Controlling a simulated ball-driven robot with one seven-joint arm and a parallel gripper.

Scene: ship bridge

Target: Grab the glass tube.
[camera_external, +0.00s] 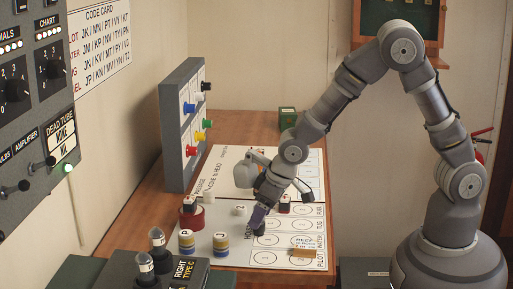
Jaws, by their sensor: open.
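My gripper (255,233) points down, low over the white chart board (230,172), well to the right of these tubes. Its jaws are open. The fingertips are small and dark, and I cannot tell whether anything lies between them.
Striped discs (187,241) and (221,243) and a red roll (191,217) stand left of my gripper. A grey panel with coloured knobs (185,125) rises at the table's left. A wooden block (301,254) lies right. A green box (287,118) stands behind.

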